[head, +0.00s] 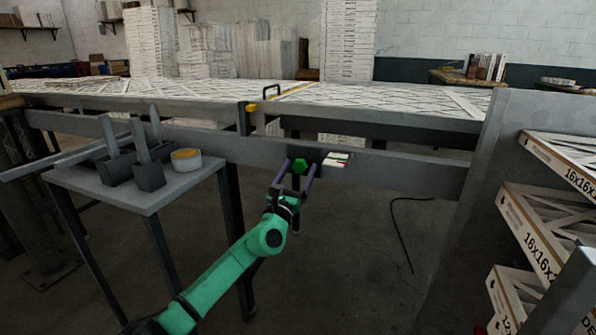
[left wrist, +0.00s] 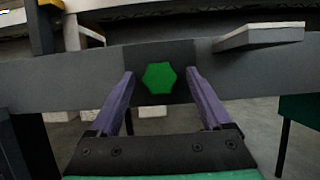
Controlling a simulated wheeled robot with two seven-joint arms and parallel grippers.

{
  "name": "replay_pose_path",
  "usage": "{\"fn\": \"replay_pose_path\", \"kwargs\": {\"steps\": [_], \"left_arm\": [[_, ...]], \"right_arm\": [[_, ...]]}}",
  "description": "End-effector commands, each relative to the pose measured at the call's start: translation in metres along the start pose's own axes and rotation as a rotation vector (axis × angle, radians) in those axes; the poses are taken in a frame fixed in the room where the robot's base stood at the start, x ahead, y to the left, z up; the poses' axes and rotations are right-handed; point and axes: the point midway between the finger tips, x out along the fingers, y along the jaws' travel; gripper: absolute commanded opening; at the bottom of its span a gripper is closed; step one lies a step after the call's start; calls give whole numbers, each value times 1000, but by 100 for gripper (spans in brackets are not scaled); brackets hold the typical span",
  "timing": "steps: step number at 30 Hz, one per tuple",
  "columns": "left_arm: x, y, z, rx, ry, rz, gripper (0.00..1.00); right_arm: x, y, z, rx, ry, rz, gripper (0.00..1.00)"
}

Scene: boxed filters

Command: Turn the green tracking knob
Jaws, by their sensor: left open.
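The green tracking knob (head: 299,166) is a small hexagonal knob on the grey front rail of the long table. In the left wrist view the knob (left wrist: 159,77) sits between the two purple fingers, a little above and ahead of their tips. My left gripper (head: 296,176) is open, with one finger on each side of the knob. In the left wrist view the gripper (left wrist: 162,85) shows gaps on both sides of the knob, and neither finger appears to touch it. My right gripper is not in view.
A grey side table (head: 150,195) with bins and a tape roll (head: 186,160) stands at left. Boxed filters (head: 545,235) fill a rack at right. A black cable (head: 402,235) lies on the floor.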

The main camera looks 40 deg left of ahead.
Motion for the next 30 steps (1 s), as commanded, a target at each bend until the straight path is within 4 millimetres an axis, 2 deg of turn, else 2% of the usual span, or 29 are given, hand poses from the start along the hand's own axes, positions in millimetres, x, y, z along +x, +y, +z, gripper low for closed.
{"fn": "replay_pose_path", "kwargs": {"steps": [1, 2, 6, 8, 20, 30], "left_arm": [[0, 0, 0, 0, 0, 0, 82], [0, 0, 0, 0, 0, 0, 75], [0, 0, 0, 0, 0, 0, 21], [0, 0, 0, 0, -1, 0, 0], [0, 0, 1, -58, -2, 24, 0], [0, -3, 1, -278, -1, 113, 0]], "right_arm": [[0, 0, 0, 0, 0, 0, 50], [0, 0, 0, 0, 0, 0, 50], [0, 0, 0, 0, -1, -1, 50], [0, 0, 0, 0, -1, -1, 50], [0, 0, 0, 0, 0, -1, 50], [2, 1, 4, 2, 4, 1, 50]]}}
